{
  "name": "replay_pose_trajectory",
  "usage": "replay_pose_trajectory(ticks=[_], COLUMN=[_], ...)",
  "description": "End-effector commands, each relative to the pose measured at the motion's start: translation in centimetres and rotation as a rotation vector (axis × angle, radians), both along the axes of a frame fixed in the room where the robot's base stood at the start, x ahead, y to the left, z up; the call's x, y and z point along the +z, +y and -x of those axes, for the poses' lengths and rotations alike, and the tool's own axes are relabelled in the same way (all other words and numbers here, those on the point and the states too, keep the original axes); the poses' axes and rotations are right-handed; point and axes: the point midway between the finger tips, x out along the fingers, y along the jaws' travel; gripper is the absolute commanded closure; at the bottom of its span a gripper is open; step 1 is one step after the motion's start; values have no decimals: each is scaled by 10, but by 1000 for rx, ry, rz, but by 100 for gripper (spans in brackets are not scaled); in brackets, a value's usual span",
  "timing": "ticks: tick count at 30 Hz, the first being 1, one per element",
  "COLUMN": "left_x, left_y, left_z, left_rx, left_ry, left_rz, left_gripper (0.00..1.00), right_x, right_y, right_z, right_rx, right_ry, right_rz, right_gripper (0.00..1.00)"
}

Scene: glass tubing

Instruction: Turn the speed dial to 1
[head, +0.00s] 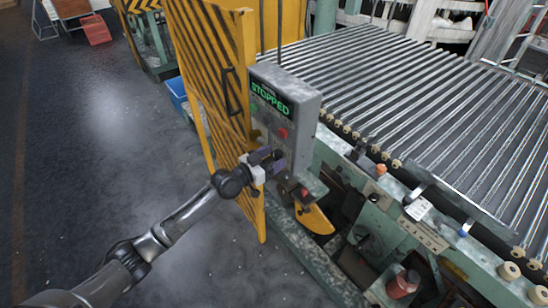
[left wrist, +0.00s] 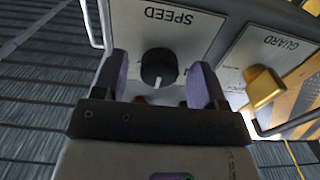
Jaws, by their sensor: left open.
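The speed dial (left wrist: 159,68) is a round black knob on a white plate marked SPEED in the left wrist view. A pale pointer line shows on its face; the number it points to cannot be read. My left gripper (left wrist: 160,85) is open, with one purple finger on each side of the dial. I cannot tell whether the fingers touch it. In the head view my left gripper (head: 268,161) is at the lower front of the grey control box (head: 300,135) and hides the dial. My right gripper is not in view.
The box's display (head: 270,100) reads STOPPED, with a red button (head: 283,132) below it. A yellow guard switch (left wrist: 264,88) is beside the dial.

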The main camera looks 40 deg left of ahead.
Motion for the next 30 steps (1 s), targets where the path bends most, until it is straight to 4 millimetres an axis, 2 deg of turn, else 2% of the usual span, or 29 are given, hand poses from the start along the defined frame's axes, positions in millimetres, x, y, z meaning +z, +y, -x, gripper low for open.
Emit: replay_pose_trajectory(ticks=[14, 27, 30], left_x=[0, 0, 0], left_y=[-2, -2, -2], left_z=[-7, -6, -6], left_rx=[-1, -1, -1], left_ry=[1, 1, 1], left_rz=[0, 0, 0], left_gripper=[36, 78, 84], right_x=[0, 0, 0], right_y=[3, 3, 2], right_z=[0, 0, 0], right_rx=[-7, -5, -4], right_ry=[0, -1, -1], right_rz=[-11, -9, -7], right_gripper=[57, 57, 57])
